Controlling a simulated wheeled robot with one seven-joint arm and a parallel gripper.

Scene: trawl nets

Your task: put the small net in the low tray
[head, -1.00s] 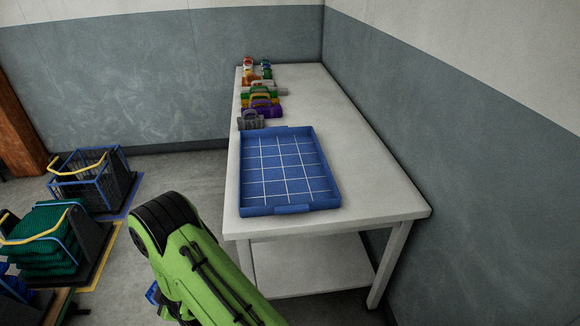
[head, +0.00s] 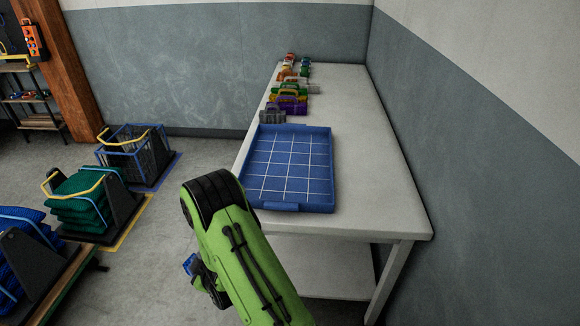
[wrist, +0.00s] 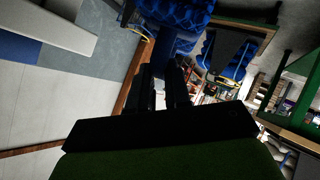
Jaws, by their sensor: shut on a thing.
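The low tray (head: 288,165) is blue with a white grid, shallow and empty, and lies on the near part of the white table. My gripper (wrist: 172,82) is shut on the small net, a dark blue bundle (wrist: 176,42) beyond the fingertips in the wrist view. In the head view, a bit of the blue net (head: 189,264) shows left of my green arm, below the table-top level and off the table's near left side. Most of the net is hidden there.
The white table (head: 385,210) stands against the right wall. A row of small coloured cases (head: 289,100) lies behind the tray. On the floor at left are a blue wire basket (head: 140,155), stacked green nets (head: 85,200) and blue nets (head: 20,255).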

